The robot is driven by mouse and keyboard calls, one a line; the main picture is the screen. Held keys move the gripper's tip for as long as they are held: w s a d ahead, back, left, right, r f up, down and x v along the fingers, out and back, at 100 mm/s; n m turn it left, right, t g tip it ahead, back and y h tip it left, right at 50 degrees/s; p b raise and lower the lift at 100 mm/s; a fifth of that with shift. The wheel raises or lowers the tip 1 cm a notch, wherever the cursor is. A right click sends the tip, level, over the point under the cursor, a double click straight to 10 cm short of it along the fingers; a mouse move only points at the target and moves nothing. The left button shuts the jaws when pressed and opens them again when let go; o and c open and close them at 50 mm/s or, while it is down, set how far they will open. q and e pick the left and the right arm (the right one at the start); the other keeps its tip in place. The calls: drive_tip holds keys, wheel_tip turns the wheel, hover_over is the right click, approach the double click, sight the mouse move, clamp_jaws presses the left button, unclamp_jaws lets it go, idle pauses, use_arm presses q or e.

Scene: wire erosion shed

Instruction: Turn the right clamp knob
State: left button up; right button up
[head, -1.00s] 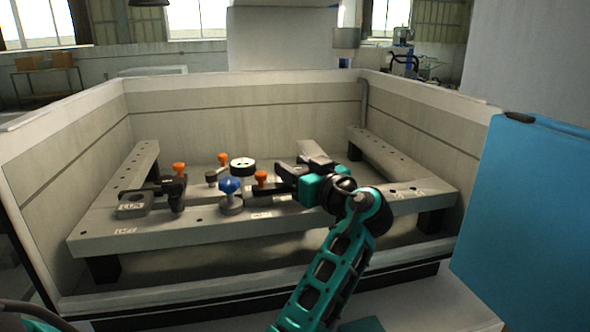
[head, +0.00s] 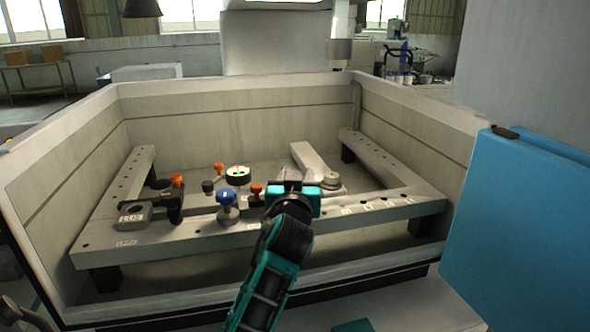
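My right gripper (head: 291,186), at the end of the teal arm, is over the front rail of the frame, fingers pointing away from me. Its fingers are small and partly hidden by its body, so I cannot tell whether they are open. An orange knob (head: 256,189) is just left of it; I cannot tell whether they touch. A blue knob (head: 226,198) stands further left on the rail. Two more orange knobs, one at left (head: 177,181) and one at the back (head: 219,168), are clear of the gripper. My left gripper is not in view.
A grey bar (head: 308,157) and a round grey piece (head: 331,182) are right of the gripper. A black round dial (head: 238,175) sits behind the blue knob. Tank walls (head: 240,130) surround the frame. A blue panel (head: 515,225) stands at right.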

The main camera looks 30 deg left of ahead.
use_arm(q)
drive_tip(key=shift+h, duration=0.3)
use_arm(e)
drive_tip(key=shift+s+a+r, duration=0.1)
drive_tip(key=shift+r, duration=0.15)
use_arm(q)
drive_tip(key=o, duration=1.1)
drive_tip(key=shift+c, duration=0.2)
use_arm(e)
drive_tip(key=shift+s, duration=0.1)
